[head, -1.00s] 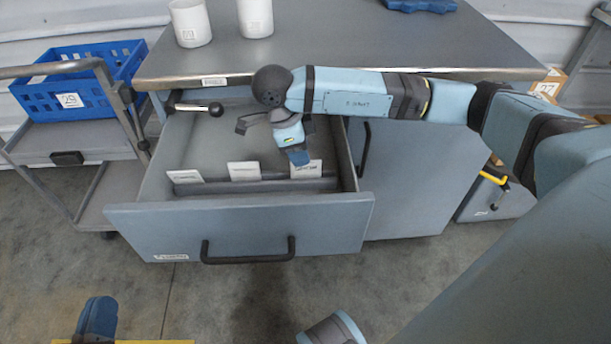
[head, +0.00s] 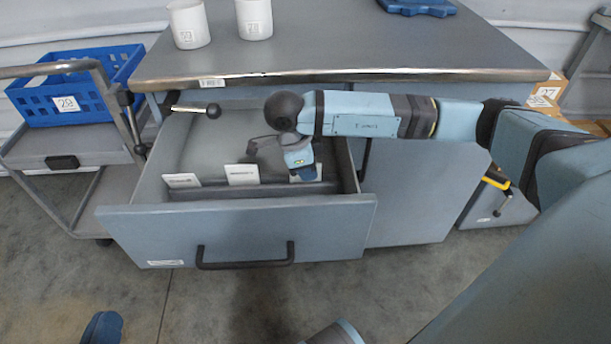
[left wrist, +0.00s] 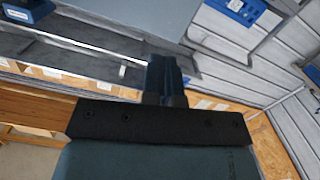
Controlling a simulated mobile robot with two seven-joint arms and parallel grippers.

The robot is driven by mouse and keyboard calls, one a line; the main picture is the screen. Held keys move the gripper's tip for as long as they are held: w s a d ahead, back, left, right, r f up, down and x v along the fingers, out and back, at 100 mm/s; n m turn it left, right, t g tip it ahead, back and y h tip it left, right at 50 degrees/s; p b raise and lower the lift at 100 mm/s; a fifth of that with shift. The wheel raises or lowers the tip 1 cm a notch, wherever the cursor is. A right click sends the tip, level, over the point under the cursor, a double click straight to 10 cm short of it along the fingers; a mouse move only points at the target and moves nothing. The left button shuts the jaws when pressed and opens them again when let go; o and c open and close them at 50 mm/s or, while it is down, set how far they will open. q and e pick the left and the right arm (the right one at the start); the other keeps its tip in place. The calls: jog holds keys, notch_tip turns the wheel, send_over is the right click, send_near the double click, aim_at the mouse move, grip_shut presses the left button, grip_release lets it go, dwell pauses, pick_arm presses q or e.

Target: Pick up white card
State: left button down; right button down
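Three white cards stand along a divider in the open drawer (head: 240,228): a left card (head: 182,181), a middle card (head: 242,175), and a right card mostly hidden behind my right gripper. My left gripper (head: 102,328) only shows as a blue tip at the bottom left, far from the cards. In the left wrist view its dark fingers (left wrist: 166,78) are together and hold nothing visible.
The grey worktop (head: 330,45) above the drawer holds two white cups (head: 188,24) and a blue object (head: 418,6). A trolley with a blue crate (head: 100,100) stands left. The drawer front and handle (head: 246,262) face me. Open floor lies in front.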

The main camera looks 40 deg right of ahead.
jog(key=shift+r, duration=0.15)
